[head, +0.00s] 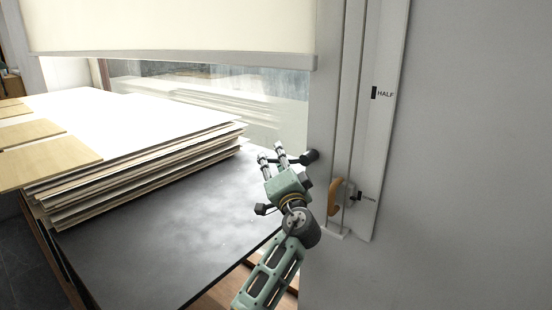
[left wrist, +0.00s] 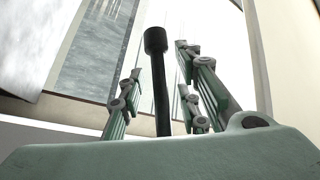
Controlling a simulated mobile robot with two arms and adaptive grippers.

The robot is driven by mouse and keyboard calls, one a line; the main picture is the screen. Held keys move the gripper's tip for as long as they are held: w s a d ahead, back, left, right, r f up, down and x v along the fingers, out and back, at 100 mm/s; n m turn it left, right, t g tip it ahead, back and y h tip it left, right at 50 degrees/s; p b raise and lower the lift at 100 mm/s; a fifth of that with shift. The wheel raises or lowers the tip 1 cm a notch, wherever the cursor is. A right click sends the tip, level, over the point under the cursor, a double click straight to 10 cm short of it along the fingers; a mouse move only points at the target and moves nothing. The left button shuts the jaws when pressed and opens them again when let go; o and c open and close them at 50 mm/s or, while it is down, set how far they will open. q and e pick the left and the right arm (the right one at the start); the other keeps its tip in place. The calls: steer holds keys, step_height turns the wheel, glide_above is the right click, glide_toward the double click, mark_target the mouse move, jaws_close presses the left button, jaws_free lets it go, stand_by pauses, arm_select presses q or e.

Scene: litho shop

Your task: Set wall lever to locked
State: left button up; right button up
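A black lever (head: 310,156) with a thick end sits at the edge of the pale wall post, beside the window. Its rod runs left, partly hidden behind the fingers of my left gripper (head: 272,155). In the left wrist view the black rod (left wrist: 160,90) with its wider end stands between the spread fingers of my left gripper (left wrist: 160,85). The fingers are open, and I see no grip on the rod. Whether they touch it cannot be told. No marking for locked is readable. My right gripper is not in view.
A dark table (head: 160,235) bears stacked sheets (head: 130,120). A cream blind (head: 170,25) hangs over the window. Bare grey wall fills the right.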

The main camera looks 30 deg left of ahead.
arm_select(q)
jaws_close()
steer(key=shift+d, duration=0.1)
stand_by(0.5)
